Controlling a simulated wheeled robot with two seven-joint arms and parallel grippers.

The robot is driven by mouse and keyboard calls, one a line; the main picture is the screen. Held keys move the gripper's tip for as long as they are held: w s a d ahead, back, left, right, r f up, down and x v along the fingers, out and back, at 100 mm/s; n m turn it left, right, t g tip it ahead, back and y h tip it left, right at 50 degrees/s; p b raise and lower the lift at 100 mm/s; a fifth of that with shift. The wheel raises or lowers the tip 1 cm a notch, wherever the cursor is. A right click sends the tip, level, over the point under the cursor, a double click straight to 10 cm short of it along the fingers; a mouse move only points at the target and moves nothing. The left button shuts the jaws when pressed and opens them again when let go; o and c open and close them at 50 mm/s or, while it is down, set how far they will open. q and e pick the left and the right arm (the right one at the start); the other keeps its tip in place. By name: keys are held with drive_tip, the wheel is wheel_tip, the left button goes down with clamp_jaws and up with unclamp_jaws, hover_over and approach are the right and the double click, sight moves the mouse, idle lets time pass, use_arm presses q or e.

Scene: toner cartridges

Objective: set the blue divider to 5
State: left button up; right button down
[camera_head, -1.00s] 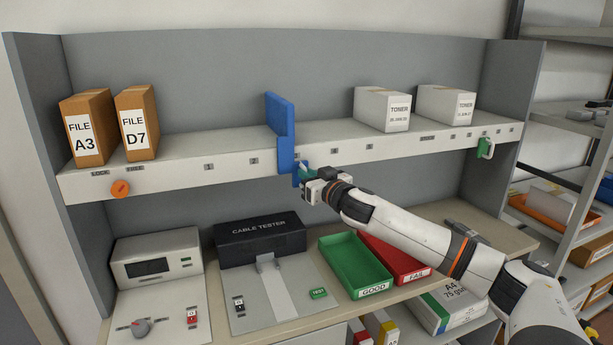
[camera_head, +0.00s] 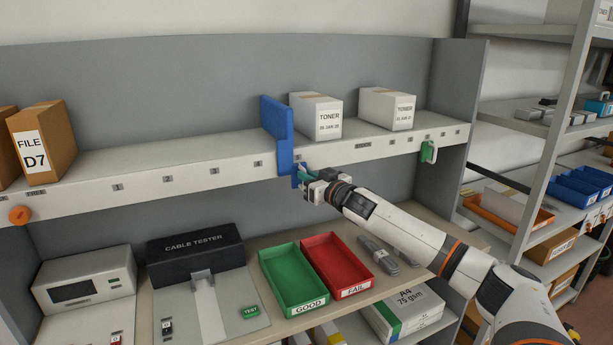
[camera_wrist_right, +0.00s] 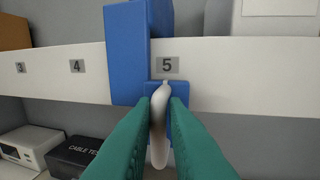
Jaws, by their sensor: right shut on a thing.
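The blue divider (camera_head: 277,122) stands upright on the shelf, its front part hanging over the shelf's lip. In the right wrist view the divider (camera_wrist_right: 127,60) has its upright part between label 4 (camera_wrist_right: 77,66) and label 5 (camera_wrist_right: 167,65). Label 5 shows fully, just right of the upright part and directly above the divider's lower blue tab. My right gripper (camera_head: 305,174) is at the front of the divider. In the wrist view its green fingers (camera_wrist_right: 160,125) are shut on the divider's pale pull (camera_wrist_right: 159,110). My left gripper is not in view.
A toner box (camera_head: 316,117) stands close to the divider's right, with another toner box (camera_head: 387,109) beyond it. A green clip (camera_head: 428,152) hangs on the lip farther right. The shelf left of the divider is clear up to file D7 (camera_head: 42,143). Green and red trays (camera_head: 336,264) lie below.

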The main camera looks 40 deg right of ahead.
drive_tip(key=shift+d+r, duration=0.1)
drive_tip(key=c, duration=1.5)
unclamp_jaws()
drive_tip(key=shift+d, duration=0.1)
drive_tip(key=s+b, duration=0.9)
drive_tip(key=s, duration=0.3)
drive_tip(key=shift+a+b, duration=0.2)
drive_tip(key=shift+b, duration=0.1)
